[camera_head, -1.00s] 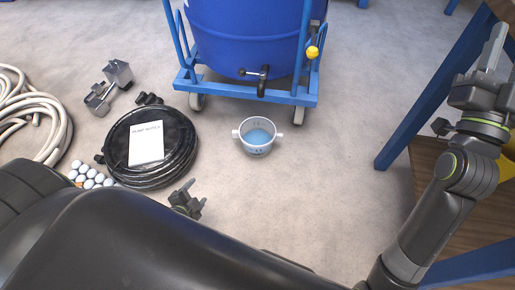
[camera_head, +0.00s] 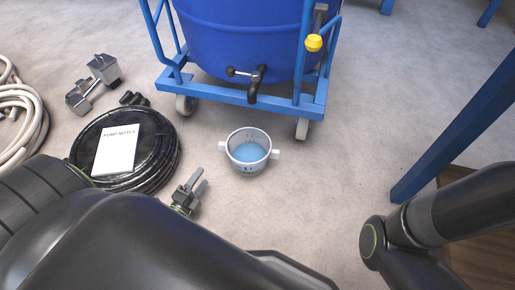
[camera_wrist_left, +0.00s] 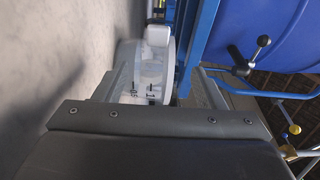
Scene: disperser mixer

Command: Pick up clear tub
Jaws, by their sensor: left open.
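The clear tub (camera_head: 249,152) stands upright on the grey floor in the head view, with a handle on each side and blue liquid inside. It also shows in the left wrist view (camera_wrist_left: 150,66), with dark scale marks on its wall, between my fingers and partly hidden by the gripper's body. My left gripper (camera_head: 198,181) is open and empty, low near the floor, to the left of the tub and a little nearer to me. My right gripper is out of view; only its arm shows at the right.
A blue drum (camera_head: 245,40) on a blue wheeled frame (camera_head: 230,94) stands just behind the tub, with a black tap (camera_head: 255,84) low in front. A coiled black hose (camera_head: 160,160) with a notes card (camera_head: 117,148) lies left. A blue table leg (camera_head: 455,130) stands right.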

